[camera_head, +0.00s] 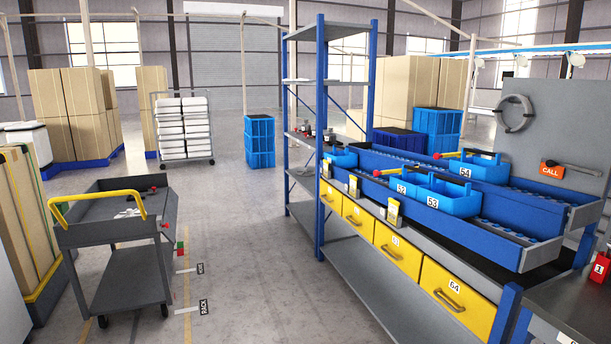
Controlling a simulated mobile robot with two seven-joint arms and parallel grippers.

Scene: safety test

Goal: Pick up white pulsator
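Small white items (128,213) lie on the top tray of a grey cart (112,284) with a yellow handle at the left. They are too small to tell whether one is the white pulsator. Small dark and red items (152,190) lie near them on the same tray. I cannot make out a clear white pulsator elsewhere. Neither of my grippers is in view.
A blue-framed workbench (395,310) with yellow drawers and blue bins (455,200) fills the right. A tall blue-posted shelf (303,80) stands at its far end. Boxes on pallets (75,105) stand at the back left. The floor (245,240) between cart and bench is clear.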

